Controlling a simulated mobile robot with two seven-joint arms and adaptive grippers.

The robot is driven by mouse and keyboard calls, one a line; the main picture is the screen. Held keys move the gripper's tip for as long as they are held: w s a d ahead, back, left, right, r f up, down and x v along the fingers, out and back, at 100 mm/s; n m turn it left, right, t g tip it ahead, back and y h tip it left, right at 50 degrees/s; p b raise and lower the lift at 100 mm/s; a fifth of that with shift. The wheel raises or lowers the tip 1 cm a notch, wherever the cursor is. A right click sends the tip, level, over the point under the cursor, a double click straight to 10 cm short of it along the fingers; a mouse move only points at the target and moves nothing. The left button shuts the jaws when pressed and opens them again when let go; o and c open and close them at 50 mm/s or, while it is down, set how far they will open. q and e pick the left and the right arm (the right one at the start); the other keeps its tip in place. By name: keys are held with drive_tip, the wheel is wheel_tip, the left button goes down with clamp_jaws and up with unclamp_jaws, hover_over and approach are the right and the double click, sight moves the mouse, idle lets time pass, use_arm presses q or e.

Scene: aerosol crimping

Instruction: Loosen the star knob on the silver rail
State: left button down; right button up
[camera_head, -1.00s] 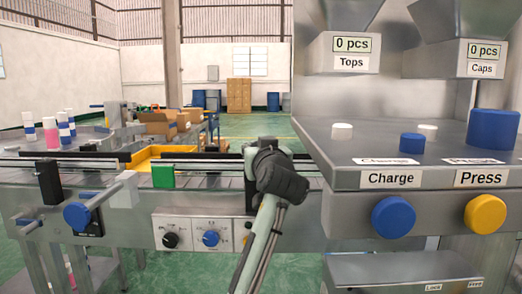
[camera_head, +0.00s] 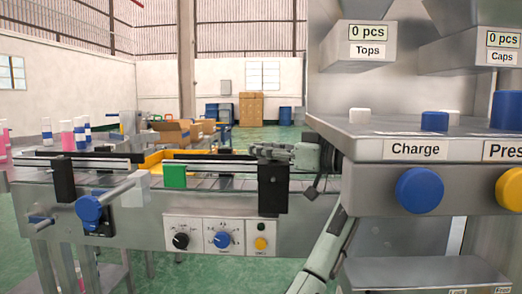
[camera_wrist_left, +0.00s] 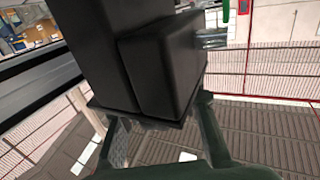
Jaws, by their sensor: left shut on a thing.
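The silver rail (camera_head: 215,176) runs along the conveyor's front. A tall black block (camera_head: 272,190) stands at the rail's right part. My left gripper (camera_head: 262,150) lies level at this block's top, pointing left, far right of the blue knob. In the left wrist view its fingers are around the end of a black block (camera_wrist_left: 160,65), which hides much of the view. My right gripper is not in view.
A green block (camera_head: 174,176) and another black block (camera_head: 64,180) sit along the rail. A control panel (camera_head: 213,236) with dials is below. The Charge machine (camera_head: 415,150) stands close on the right. Bottles (camera_head: 67,134) stand at the back left.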

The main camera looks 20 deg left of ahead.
use_arm(q)
drive_tip(key=n+g, duration=0.1)
drive_tip(key=g, duration=0.1)
drive_tip(key=s+n+g, duration=0.1)
drive_tip(key=n+g, duration=0.1)
drive_tip(key=shift+f+g+p, duration=0.1)
drive_tip(key=shift+g+p, duration=0.3)
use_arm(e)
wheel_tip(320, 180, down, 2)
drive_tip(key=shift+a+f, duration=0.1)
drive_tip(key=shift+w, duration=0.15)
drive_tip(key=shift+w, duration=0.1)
use_arm(q)
drive_tip(key=c, duration=1.3)
unclamp_jaws()
drive_tip(key=shift+o, duration=1)
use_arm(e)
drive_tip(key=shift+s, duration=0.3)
